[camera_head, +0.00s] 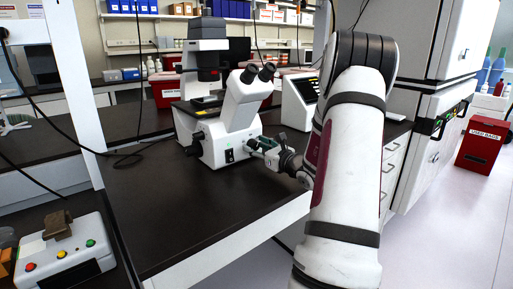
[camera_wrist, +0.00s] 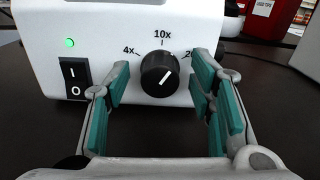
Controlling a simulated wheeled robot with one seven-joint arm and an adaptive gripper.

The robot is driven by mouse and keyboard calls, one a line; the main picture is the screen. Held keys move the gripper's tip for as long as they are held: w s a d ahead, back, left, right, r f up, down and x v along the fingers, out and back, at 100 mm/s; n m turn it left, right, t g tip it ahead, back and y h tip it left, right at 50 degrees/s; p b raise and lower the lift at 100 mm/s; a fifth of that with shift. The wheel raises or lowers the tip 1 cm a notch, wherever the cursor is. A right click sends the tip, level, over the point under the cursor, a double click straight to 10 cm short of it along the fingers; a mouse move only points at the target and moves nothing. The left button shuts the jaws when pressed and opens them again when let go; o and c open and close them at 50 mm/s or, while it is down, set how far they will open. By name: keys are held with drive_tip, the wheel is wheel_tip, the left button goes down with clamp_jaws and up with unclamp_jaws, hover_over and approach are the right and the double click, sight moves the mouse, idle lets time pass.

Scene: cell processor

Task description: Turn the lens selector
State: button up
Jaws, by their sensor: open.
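The lens selector (camera_wrist: 159,74) is a round black knob with a white pointer line on the front of the white microscope (camera_head: 222,125). In the wrist view its pointer slants to the upper right, between the 10x mark and a right-hand label starting with 2, partly hidden by a finger. The 4x label is at its upper left. My gripper (camera_wrist: 163,88) is open, with one teal-padded finger on each side of the knob and visible gaps between. In the head view my gripper (camera_head: 264,146) is close to the microscope's front.
A black power switch (camera_wrist: 76,79) and a green light (camera_wrist: 70,43) are left of the knob. A white device with a screen (camera_head: 299,101) stands right of the microscope. The dark bench top (camera_head: 180,205) is clear in front. A button box (camera_head: 62,255) is at lower left.

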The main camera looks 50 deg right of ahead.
drive_tip(key=shift+w, duration=0.1)
drive_tip(key=c, duration=1.2)
drive_tip(key=shift+o, duration=0.2)
drive_tip(key=shift+b, duration=0.4)
drive_tip(key=n+b, duration=0.3)
drive_tip(key=b, duration=0.1)
drive_tip(key=shift+w+f+b, duration=0.1)
drive_tip(key=shift+f+b, duration=0.05)
drive_tip(key=shift+b, duration=0.2)
drive_tip(key=n+b, duration=0.2)
drive_tip(key=b, duration=0.1)
drive_tip(key=shift+n, duration=0.3)
drive_tip(key=shift+b, duration=0.45)
